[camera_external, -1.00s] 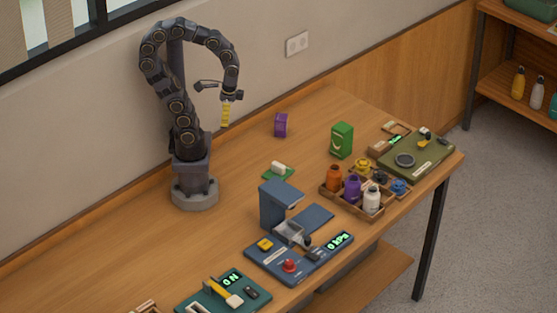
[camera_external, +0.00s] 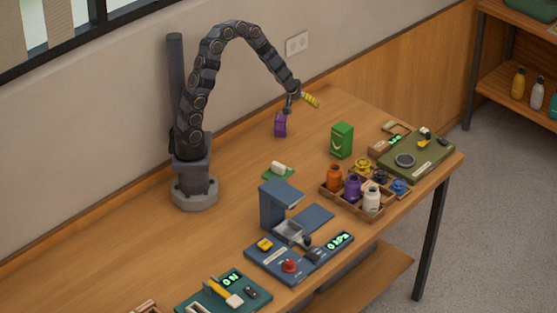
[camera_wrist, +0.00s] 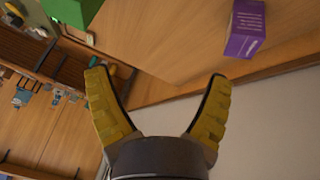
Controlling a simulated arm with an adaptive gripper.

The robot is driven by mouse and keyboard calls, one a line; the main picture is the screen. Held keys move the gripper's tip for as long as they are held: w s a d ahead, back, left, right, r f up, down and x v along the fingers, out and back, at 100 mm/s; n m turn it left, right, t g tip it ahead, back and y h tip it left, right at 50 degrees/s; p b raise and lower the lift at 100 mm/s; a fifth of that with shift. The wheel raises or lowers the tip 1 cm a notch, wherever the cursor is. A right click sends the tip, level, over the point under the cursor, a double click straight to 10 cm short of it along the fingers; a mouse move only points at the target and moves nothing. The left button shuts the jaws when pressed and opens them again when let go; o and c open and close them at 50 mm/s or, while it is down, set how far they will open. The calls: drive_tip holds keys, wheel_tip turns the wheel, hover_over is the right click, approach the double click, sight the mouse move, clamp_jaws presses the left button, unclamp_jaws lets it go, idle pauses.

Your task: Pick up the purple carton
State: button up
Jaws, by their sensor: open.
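The purple carton (camera_external: 280,126) stands on the wooden table towards its back edge, near the wall. In the wrist view the purple carton (camera_wrist: 244,28) is at the upper right, cut off by the top edge, beyond the right fingertip. My gripper (camera_external: 312,101) is above and a little to the right of the carton in the external view, tilted over. Its two yellow fingers (camera_wrist: 158,78) are spread apart with nothing between them. The gripper is apart from the carton.
A green carton (camera_external: 342,140) stands on the table to the right. A wooden tray (camera_external: 329,190) with several bottles is nearer the front. A blue device (camera_external: 275,205) stands mid-table. The wall outlet (camera_external: 297,43) is behind my arm. The tabletop around the purple carton is clear.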

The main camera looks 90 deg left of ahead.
sight(281, 119)
drive_tip(key=s+a+f+g, duration=0.1)
drive_tip(key=s+f, duration=0.1)
drive_tip(key=s+a+f+n+g, duration=0.1)
drive_tip(key=s+a+f, duration=0.1)
drive_tip(key=s, duration=0.1)
drive_tip(key=s+a+f+n+g, duration=0.1)
drive_tip(key=s+a+f, duration=0.1)
drive_tip(key=s, duration=0.1)
drive_tip(key=shift+s+a+g+y, duration=0.1)
drive_tip(key=shift+s+g+y, duration=0.1)
drive_tip(key=shift+g+y, duration=0.15)
drive_tip(key=shift+s+a+f, duration=0.15)
drive_tip(key=shift+s+f, duration=0.05)
drive_tip(key=shift+f, duration=0.05)
drive_tip(key=shift+w+d+x, duration=0.1)
drive_tip(key=shift+w+x, duration=0.05)
drive_tip(key=shift+x, duration=1.05)
drive_tip(key=shift+w+d+x, duration=0.1)
drive_tip(key=shift+w+x, duration=0.05)
drive_tip(key=shift+x, duration=1.05)
drive_tip(key=shift+w+d+x, duration=0.1)
drive_tip(key=shift+w+x, duration=0.05)
drive_tip(key=shift+x, duration=1.1)
drive_tip(key=c, duration=1.2)
